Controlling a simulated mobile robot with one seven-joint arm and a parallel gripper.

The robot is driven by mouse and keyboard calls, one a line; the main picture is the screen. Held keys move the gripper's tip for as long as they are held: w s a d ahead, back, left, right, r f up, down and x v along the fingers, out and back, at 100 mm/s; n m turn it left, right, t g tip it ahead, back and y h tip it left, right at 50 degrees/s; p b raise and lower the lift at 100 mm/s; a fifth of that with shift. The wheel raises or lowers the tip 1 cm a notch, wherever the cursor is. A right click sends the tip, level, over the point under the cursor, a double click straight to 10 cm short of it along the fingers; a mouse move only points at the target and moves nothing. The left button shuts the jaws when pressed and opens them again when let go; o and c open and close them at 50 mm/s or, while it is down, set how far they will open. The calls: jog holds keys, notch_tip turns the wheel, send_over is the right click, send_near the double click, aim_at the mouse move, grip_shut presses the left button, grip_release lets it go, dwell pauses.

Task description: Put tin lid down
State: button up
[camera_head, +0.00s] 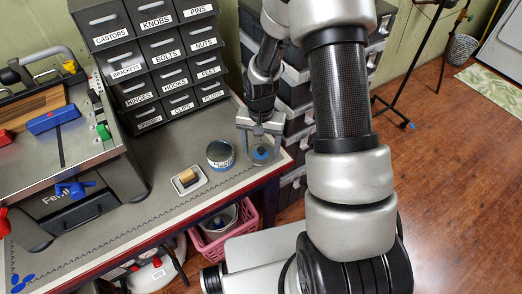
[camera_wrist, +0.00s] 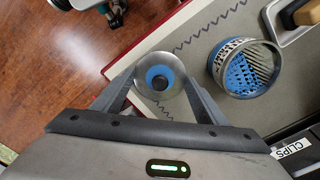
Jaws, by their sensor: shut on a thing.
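The tin lid (camera_wrist: 160,70) is a round silvery disc with a blue ring and a dark centre. My gripper (camera_wrist: 161,88) is shut on it, a finger on each side. In the head view the lid (camera_head: 261,154) is below my gripper (camera_head: 260,141), over the front right corner of the workbench (camera_head: 200,212). I cannot tell whether it touches the bench top. A round tin (camera_head: 220,154) with a blue and white band stands just left of the lid. The wrist view shows the tin (camera_wrist: 245,68) apart from the lid, with a patterned blue and pale surface.
A small white tray (camera_head: 187,181) with a yellowish block is left of the tin. Labelled drawers (camera_head: 160,65) stand behind. A machine (camera_head: 80,150) fills the bench's left. A pink basket (camera_head: 213,240) is below the front edge. Wooden floor lies beyond the right edge.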

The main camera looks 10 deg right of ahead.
jog(key=shift+f, duration=0.7)
jog(key=shift+f, duration=0.2)
jog(key=o, duration=1)
